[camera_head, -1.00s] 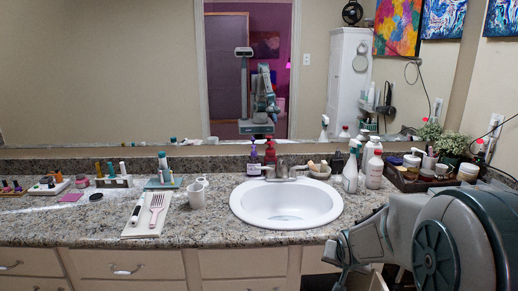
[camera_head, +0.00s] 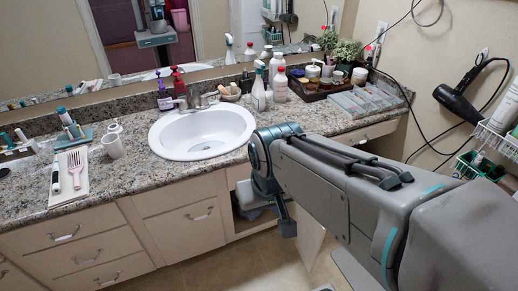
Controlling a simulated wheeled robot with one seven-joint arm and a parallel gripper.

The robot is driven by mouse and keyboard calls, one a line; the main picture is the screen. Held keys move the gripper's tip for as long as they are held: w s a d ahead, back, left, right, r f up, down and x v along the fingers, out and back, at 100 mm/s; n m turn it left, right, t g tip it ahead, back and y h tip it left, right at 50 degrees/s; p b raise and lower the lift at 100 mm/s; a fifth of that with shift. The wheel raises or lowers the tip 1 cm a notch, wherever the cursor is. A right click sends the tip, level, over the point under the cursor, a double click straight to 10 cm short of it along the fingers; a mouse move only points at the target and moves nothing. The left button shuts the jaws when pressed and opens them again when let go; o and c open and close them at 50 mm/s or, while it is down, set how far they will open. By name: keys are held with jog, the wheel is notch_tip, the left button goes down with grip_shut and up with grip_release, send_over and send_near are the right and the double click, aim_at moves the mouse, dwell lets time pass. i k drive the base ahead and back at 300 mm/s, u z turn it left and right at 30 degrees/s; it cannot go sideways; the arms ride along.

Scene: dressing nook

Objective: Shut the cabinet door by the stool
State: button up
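The cabinet under the sink counter has an opening (camera_head: 243,222) below the basin's right side, with a grey container (camera_head: 250,200) inside. A pale panel, which looks like the open cabinet door (camera_head: 309,240), stands out from the cabinet front, partly hidden by my arm. My gripper (camera_head: 288,226) hangs at the end of my arm in front of the opening, just left of the door. Whether it touches the door is not clear. Its fingers are too small and dark to tell open from shut. I cannot make out a stool for certain.
A grey flat item (camera_head: 356,270) lies low right of the door, partly behind my arm. The counter (camera_head: 135,175) holds the sink (camera_head: 202,132), bottles and a tray of toiletries (camera_head: 313,92). A hair dryer (camera_head: 460,97) hangs at right. Floor (camera_head: 215,270) shows clear below the drawers.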

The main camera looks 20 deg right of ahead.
aim_at(311, 234)
jog(key=z, duration=0.45)
jog(key=k, duration=0.6)
jog(key=z, duration=0.95)
jog(key=i, duration=1.45)
jog(key=u, duration=0.3)
